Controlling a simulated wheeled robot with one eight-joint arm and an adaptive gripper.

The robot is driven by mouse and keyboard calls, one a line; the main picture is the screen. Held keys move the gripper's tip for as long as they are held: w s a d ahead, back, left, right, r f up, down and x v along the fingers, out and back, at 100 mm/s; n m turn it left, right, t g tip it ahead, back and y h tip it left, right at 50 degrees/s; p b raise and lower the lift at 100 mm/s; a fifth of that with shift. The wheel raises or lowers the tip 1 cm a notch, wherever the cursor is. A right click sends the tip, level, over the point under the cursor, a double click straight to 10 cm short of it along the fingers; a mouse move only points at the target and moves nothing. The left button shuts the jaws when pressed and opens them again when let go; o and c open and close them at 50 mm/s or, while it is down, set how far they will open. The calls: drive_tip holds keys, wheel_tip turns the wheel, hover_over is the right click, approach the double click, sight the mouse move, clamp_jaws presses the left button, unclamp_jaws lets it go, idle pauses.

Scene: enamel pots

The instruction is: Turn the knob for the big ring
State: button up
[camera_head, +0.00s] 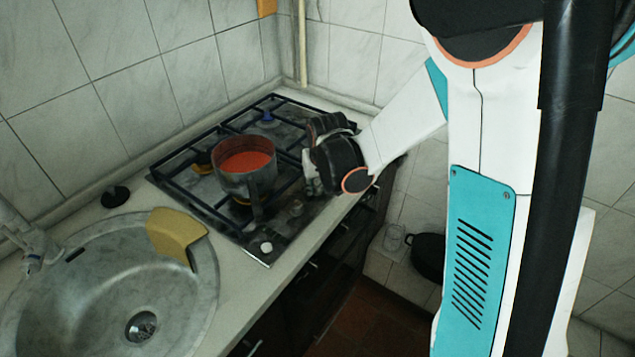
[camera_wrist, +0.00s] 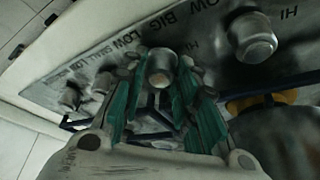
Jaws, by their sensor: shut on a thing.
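My gripper (camera_head: 308,183) is at the right front edge of the stove's control panel, pointing down at the knobs. In the wrist view its teal fingers (camera_wrist: 157,95) are shut around a metal knob (camera_wrist: 162,68). The panel print above this knob reads "BIG", with "LOW" to its left and "HI" to its right. In the head view my gripper hides this knob.
Another knob (camera_wrist: 252,37) stands to the right, with smaller knobs (camera_wrist: 70,98) to the left. A pot of red liquid (camera_head: 246,172) sits on the stove.

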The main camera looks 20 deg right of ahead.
drive_tip(key=n+y, duration=0.1)
drive_tip(key=n, duration=0.3)
drive_tip(key=shift+d+n+y, duration=0.2)
drive_tip(key=shift+n+y, duration=0.1)
drive_tip(key=shift+y, duration=0.1)
drive_tip(key=n, duration=0.2)
drive_tip(key=n+g+y, duration=0.1)
drive_tip(key=n, duration=0.1)
drive_tip(key=shift+w+y, duration=0.1)
drive_tip(key=shift+y, duration=0.2)
drive_tip(key=n, duration=0.2)
drive_tip(key=n+g+y, duration=0.1)
drive_tip(key=n, duration=0.2)
drive_tip(key=shift+w+d+g, duration=0.1)
drive_tip(key=shift+d+g, duration=0.05)
drive_tip(key=shift+g, duration=0.15)
drive_tip(key=shift+w+n+g+y, duration=0.1)
drive_tip(key=shift+n+g+y, duration=0.35)
drive_tip(key=shift+n, duration=1.35)
drive_tip(key=shift+g+h, duration=0.25)
drive_tip(key=o, duration=1)
